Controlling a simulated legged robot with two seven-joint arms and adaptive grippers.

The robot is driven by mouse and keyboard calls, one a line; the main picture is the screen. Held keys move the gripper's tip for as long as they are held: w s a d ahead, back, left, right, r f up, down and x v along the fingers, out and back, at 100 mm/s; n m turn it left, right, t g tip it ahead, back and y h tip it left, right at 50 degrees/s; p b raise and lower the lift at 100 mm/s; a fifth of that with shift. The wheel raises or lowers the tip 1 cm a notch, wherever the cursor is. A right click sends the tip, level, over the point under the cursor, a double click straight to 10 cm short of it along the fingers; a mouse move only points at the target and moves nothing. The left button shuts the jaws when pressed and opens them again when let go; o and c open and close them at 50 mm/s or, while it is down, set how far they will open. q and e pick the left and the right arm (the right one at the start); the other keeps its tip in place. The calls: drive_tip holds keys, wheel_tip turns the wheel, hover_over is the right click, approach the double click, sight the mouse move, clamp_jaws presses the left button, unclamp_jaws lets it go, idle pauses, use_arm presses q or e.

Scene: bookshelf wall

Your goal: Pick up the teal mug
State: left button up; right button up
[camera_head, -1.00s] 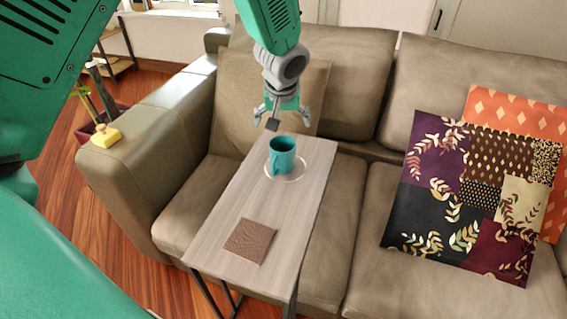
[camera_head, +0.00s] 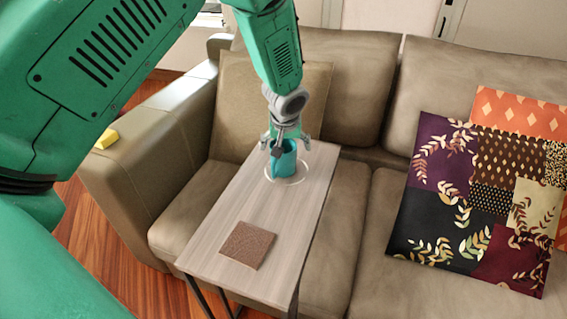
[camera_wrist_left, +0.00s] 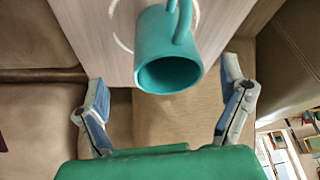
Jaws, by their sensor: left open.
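The teal mug (camera_head: 284,166) stands upright on a pale ring on the narrow wooden side table (camera_head: 222,222). My left gripper (camera_head: 285,140) is open just behind and above the mug, and its front parts hide some of the mug's rim. In the left wrist view the mug (camera_wrist_left: 168,58) shows its open mouth and its handle, which points away from the gripper. The open fingers of the left gripper (camera_wrist_left: 166,100) stand wide apart, one to each side of the mug's mouth, with gaps between them and the mug. My right gripper is not seen.
A brown square coaster (camera_head: 247,245) lies at the table's near end. The table stands close against a beige sofa (camera_head: 365,250). Patterned cushions (camera_head: 470,200) lean at the right. A yellow object (camera_head: 106,139) sits on the sofa's left armrest (camera_head: 125,170).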

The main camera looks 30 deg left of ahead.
sight(285, 167)
use_arm(q)
drive_tip(key=b+x, duration=0.1)
drive_tip(key=x, duration=0.3)
drive_tip(key=shift+a, duration=0.2)
drive_tip(key=shift+w+a+f, duration=0.15)
drive_tip(key=shift+a+f, duration=0.15)
drive_tip(key=shift+f, duration=0.2)
drive_tip(key=shift+d+r, duration=0.2)
drive_tip(key=c, duration=1.5)
